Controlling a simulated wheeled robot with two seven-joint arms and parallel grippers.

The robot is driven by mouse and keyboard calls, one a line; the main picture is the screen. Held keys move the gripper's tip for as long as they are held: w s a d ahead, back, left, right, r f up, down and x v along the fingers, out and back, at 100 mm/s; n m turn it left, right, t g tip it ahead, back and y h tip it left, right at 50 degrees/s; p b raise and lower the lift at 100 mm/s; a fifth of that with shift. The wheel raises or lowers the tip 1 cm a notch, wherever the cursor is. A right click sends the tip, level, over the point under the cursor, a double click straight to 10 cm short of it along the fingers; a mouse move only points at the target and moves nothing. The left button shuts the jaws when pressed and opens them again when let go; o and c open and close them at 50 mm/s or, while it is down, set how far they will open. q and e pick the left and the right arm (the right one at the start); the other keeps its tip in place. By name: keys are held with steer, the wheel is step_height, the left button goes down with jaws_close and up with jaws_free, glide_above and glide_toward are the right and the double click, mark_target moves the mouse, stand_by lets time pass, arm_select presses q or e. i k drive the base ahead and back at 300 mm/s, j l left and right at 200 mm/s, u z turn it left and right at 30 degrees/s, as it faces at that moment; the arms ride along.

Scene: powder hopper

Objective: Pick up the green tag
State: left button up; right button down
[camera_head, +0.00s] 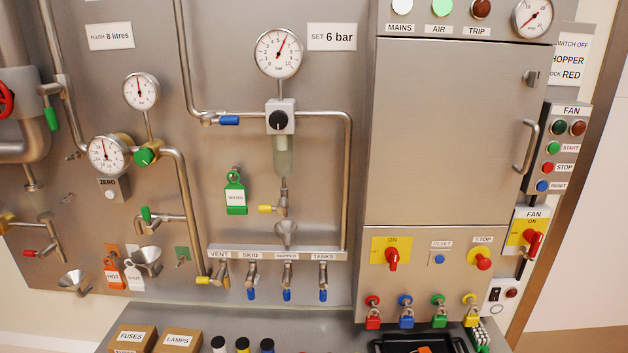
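A green tag (236,209) with a white label hangs on the steel panel, left of the clear cylinder below the upper gauge. It hangs from a small metal fitting at its top; the label is too small to read surely. A small green plate (182,252) with a metal hook is on the panel lower left of the tag. A red tag (113,272) marked HOT and a white tag (133,274) hang further left. Neither of my grippers is in view.
A row of valves under a labelled manifold (278,255) and a funnel (286,230) stick out right of and below the green tag. A steel cabinet (450,140) stands at right. Boxes (178,341) and a black tray (400,343) are on the shelf below.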

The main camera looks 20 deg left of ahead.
mark_target(237, 203)
steer(key=i+l, duration=0.25)
steer(key=i, duration=0.15)
steer(key=i+l+u, duration=0.3)
steer(key=u, duration=0.15)
steer(key=i+l+u, duration=0.3)
steer(key=l+u, duration=0.15)
